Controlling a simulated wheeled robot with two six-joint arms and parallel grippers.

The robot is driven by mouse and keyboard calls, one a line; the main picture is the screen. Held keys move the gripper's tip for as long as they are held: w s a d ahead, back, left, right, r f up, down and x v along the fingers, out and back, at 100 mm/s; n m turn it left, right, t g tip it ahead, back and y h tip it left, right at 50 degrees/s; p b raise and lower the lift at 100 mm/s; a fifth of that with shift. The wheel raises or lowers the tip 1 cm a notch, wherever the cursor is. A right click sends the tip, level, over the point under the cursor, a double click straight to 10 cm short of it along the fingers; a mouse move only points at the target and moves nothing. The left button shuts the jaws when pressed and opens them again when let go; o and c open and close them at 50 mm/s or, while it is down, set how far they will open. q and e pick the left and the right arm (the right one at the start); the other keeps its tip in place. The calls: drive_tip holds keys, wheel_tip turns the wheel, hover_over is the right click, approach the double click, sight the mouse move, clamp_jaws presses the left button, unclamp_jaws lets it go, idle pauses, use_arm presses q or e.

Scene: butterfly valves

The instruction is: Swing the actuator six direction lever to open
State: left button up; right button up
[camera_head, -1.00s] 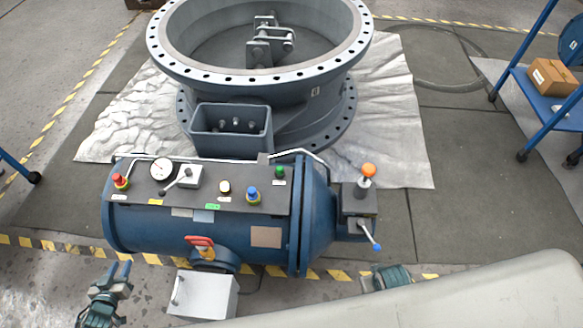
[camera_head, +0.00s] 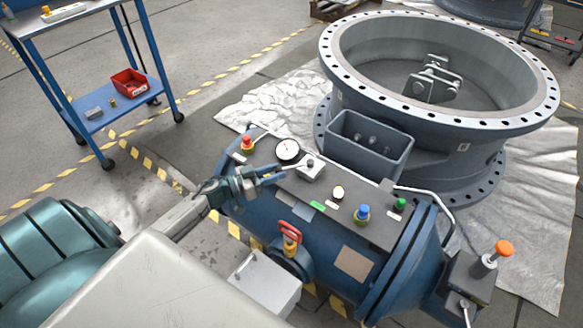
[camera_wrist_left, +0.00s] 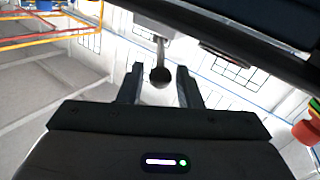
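The blue actuator cylinder (camera_head: 325,231) carries a dark control panel on top. Its direction lever is a light box (camera_head: 311,168) with a short arm pointing left toward my left gripper. My left gripper (camera_head: 278,174) reaches over the panel's left part, its fingers at the lever end. In the left wrist view the lever's black ball knob (camera_wrist_left: 160,77) hangs between the two open fingertips (camera_wrist_left: 160,84), with gaps visible on both sides. In the head view the fingers hide the knob. My right gripper is out of view.
Around the lever are a round gauge (camera_head: 288,149), a red button (camera_head: 247,143), a blue knob (camera_head: 362,212) and a green button (camera_head: 400,204). A red-handled valve (camera_head: 290,235) sits in front. The large grey valve body (camera_head: 450,140) stands behind. A blue cart (camera_head: 90,118) is at left.

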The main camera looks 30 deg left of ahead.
sight(294, 166)
use_arm(q)
drive_tip(key=x, duration=0.5)
drive_tip(key=shift+w+d, duration=0.1)
drive_tip(key=shift+w, duration=0.05)
clamp_jaws()
